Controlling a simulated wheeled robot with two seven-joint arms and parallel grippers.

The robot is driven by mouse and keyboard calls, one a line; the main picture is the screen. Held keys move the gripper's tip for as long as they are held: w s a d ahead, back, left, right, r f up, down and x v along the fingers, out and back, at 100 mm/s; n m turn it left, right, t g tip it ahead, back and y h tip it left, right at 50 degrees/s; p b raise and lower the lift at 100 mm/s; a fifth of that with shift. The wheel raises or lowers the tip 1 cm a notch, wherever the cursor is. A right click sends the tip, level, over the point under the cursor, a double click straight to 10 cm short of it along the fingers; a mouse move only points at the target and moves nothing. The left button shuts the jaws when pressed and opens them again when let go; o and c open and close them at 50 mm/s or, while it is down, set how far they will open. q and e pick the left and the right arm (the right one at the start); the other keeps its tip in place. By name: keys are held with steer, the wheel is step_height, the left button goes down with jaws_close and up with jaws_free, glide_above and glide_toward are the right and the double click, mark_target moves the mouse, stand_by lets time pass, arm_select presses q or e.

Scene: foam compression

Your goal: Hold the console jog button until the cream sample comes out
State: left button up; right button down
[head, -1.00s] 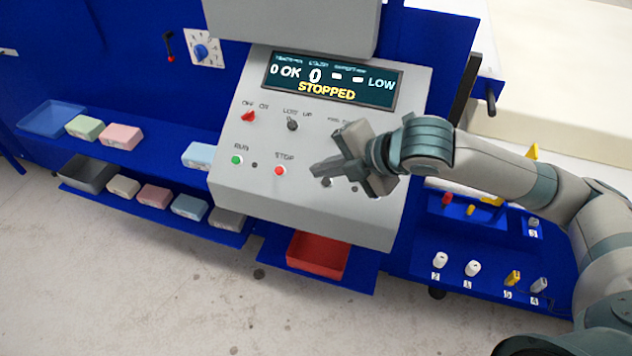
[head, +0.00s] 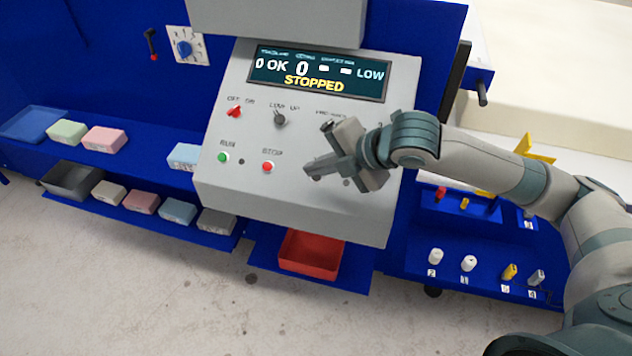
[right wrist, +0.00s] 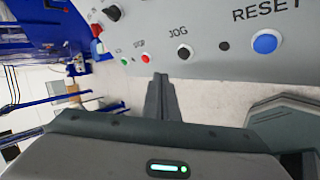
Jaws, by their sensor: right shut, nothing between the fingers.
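The grey console (head: 230,190) has a display (head: 318,75) reading STOPPED, OK and LOW. In the right wrist view the dark JOG button (right wrist: 184,52) is on the panel between the red STOP button and a small dark dot. My right gripper (head: 309,169) is shut and empty in front of the console's lower right. In the right wrist view its fingertips (right wrist: 160,77) are just below and left of JOG, apart from it in the picture. A cream block (head: 109,193) lies on the lower left shelf. My left gripper is not in view.
The green RUN button (head: 223,158) and red STOP button (head: 267,167) are left of my gripper. The blue RESET button (right wrist: 265,43) is right of JOG. A red bin (head: 310,255) sits below the console. Foam blocks line the left shelves.

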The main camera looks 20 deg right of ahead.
mark_target(316, 176)
steer(key=shift+w+d+f+b, duration=0.2)
steer(key=shift+w+f, duration=0.1)
steer(key=shift+f, duration=0.25)
steer(key=shift+w+d+f+b, duration=0.15)
steer(key=shift+w+f+b, duration=0.1)
steer(key=shift+f, duration=0.25)
steer(key=shift+w+d+f+b, duration=0.2)
steer(key=shift+w+f, duration=0.1)
steer(key=shift+f, duration=0.25)
